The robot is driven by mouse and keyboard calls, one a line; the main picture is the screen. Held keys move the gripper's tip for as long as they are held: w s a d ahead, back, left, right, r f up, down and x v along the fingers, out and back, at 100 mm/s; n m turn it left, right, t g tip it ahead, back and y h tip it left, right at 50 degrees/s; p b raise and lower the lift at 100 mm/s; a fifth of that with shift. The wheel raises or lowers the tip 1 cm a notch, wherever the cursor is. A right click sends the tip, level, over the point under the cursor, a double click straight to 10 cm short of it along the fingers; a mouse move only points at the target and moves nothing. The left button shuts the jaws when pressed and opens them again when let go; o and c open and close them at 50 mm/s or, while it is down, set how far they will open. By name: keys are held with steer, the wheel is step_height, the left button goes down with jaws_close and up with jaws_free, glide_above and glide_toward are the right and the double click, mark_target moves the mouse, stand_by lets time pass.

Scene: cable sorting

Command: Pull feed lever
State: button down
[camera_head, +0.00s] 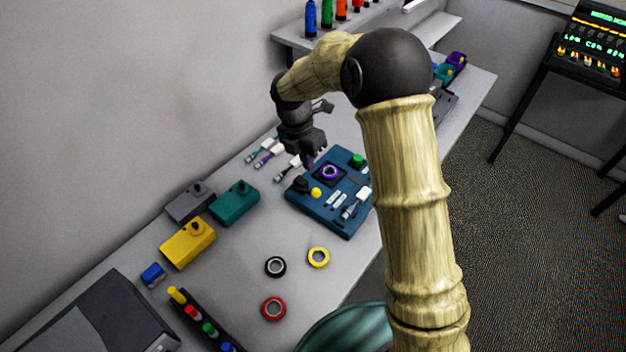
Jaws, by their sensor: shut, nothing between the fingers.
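The feed lever cannot be told for sure. A dark blue board (325,220) lies on the table at the middle of the head view. It carries a purple ring (331,171), a green knob (357,160), a yellow knob (316,192), a small black block (300,185) and white connectors (357,202). My gripper (309,164) points down at the board's far left edge, close above or beside the black block. Whether it touches anything is not clear. Its fingers look shut and I see nothing held. My arm hides the board's right side.
Grey, teal (234,204) and yellow (188,243) boxes stand left of the board. Black, yellow and red tape rings (273,308) lie nearer. White-ended cables (270,153) lie behind. A shelf with coloured bottles (327,14) is at the back. The table between boxes and rings is clear.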

mark_target(315, 190)
steer(key=f, duration=0.2)
steer(key=d+f+p, duration=0.1)
steer(key=f, duration=0.2)
steer(key=f+p, duration=0.1)
steer(key=f, duration=0.2)
steer(key=shift+s+d+f, duration=0.1)
steer(key=shift+d+f, duration=0.05)
steer(key=shift+d, duration=0.05)
steer(key=shift+f, duration=0.1)
